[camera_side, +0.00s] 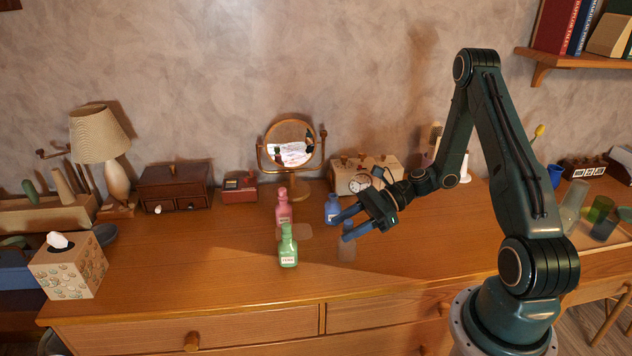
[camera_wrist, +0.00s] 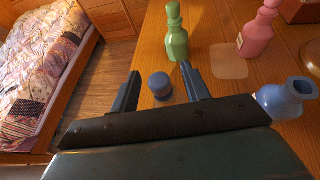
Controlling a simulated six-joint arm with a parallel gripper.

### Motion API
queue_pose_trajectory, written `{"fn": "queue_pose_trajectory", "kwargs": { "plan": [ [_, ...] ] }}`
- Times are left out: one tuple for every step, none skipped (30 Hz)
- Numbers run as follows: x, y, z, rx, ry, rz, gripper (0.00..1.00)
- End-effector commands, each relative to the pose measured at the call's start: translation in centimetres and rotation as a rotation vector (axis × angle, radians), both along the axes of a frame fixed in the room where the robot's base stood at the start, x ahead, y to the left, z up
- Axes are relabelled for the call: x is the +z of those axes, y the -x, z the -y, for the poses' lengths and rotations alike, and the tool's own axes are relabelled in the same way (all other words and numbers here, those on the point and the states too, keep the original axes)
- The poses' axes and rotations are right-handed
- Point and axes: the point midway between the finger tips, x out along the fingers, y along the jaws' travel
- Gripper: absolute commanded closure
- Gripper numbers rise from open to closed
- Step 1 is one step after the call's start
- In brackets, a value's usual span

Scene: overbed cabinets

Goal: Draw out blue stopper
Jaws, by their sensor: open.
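The blue stopper (camera_wrist: 160,84) shows in the wrist view as a round dull-blue knob between the two fingers, with a gap on each side. My gripper (camera_wrist: 160,70) is open around it and does not touch it in that view. In the side view, my gripper (camera_side: 341,228) points left and down, low over the dresser's front middle. A small blue knob (camera_side: 348,228) shows at the fingers there, above a brownish see-through shape (camera_side: 347,249). A blue bottle (camera_side: 332,206) stands just behind the fingers; in the wrist view the bottle (camera_wrist: 285,98) has an open mouth.
A green bottle (camera_side: 288,246) and a pink bottle (camera_side: 283,207) stand left of my gripper, beside a flat tan pad (camera_side: 297,232).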

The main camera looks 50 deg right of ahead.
Motion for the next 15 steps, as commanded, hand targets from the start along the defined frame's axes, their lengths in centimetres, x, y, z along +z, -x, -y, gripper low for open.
{"fn": "queue_pose_trajectory", "kwargs": {
  "plan": [
    [0.0,0.01,0.01,0.0,0.0,0.0,0.53],
    [0.0,0.01,0.01,0.0,0.0,0.0,0.53],
    [0.01,0.01,0.02,0.0,0.0,0.0,0.53],
    [0.01,0.01,0.02,0.0,0.0,0.0,0.53],
    [0.01,0.01,0.02,0.0,0.0,0.0,0.59],
    [0.01,0.0,0.02,0.0,0.0,0.0,0.67],
    [0.01,0.0,0.02,0.0,0.0,0.0,0.73],
    [0.01,0.0,0.02,0.0,0.0,0.0,0.79],
    [0.01,0.0,0.02,0.0,0.0,0.0,0.87],
    [0.01,0.0,0.02,0.0,0.0,0.0,0.93],
    [0.01,0.0,0.02,0.0,0.0,0.0,0.99],
    [0.01,0.0,0.02,0.0,0.0,0.0,1.0],
    [0.02,0.0,0.02,0.0,0.0,0.0,1.0],
    [0.02,0.0,0.02,0.0,0.0,0.0,1.0],
    [0.02,0.0,0.02,0.0,0.0,0.0,1.0]
  ]
}}
